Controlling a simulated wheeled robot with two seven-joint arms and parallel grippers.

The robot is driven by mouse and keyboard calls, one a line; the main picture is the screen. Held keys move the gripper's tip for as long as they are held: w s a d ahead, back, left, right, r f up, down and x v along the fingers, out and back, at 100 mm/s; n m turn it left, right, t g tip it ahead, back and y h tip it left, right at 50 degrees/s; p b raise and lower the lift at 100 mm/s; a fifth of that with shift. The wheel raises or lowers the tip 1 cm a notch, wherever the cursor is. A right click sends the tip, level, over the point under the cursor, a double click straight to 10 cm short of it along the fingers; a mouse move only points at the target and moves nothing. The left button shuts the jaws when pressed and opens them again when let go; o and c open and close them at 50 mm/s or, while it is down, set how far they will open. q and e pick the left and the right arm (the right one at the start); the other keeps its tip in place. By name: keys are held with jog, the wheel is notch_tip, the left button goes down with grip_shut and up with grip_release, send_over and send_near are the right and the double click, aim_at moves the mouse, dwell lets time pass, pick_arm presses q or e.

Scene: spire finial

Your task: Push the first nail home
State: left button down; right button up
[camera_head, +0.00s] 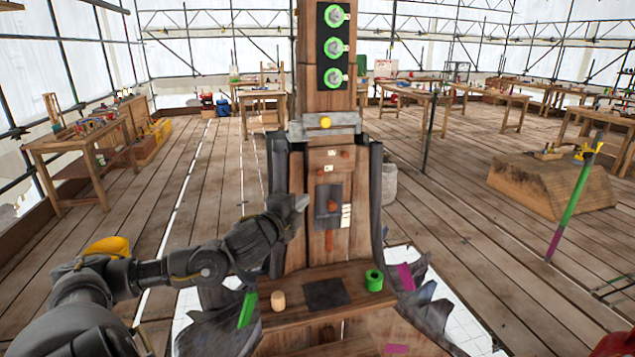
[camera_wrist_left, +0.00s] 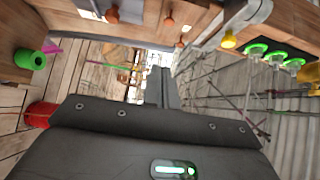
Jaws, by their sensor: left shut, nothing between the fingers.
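The wooden spire post (camera_head: 310,258) stands at the centre, with a dark grey sheet (camera_head: 322,207) on its front. Small orange-brown round heads, which look like nails, show on the post; one is the upper head (camera_head: 345,154). Heads also show in the wrist view, such as this nail head (camera_wrist_left: 168,22). How far each is driven in I cannot tell. My left gripper (camera_head: 302,202) is shut and empty, just left of the grey sheet. In the wrist view its closed fingers (camera_wrist_left: 159,88) point past the post, apart from the heads. My right gripper is out of view.
A metal bar with a yellow knob (camera_head: 325,122) crosses the post below several green rings (camera_head: 334,47). A green cup (camera_head: 374,280), a wooden peg (camera_head: 278,300) and a dark square pad (camera_head: 326,293) sit on the ledge. Torn dark sheeting flanks it. Workbenches stand farther back.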

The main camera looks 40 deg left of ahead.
pick_arm(q)
jog(key=shift+r, duration=0.35)
jog(key=shift+w, duration=0.1)
jog(key=p, duration=0.5)
send_near(321, 173)
jog(key=w+d, duration=0.3)
jog(key=w, duration=0.1)
jog(key=w+a+p, duration=0.2)
jog(key=a, duration=0.1)
jog(key=shift+w+a+f, duration=0.2)
jog(key=shift+w+a, duration=0.05)
jog(key=shift+w, duration=0.05)
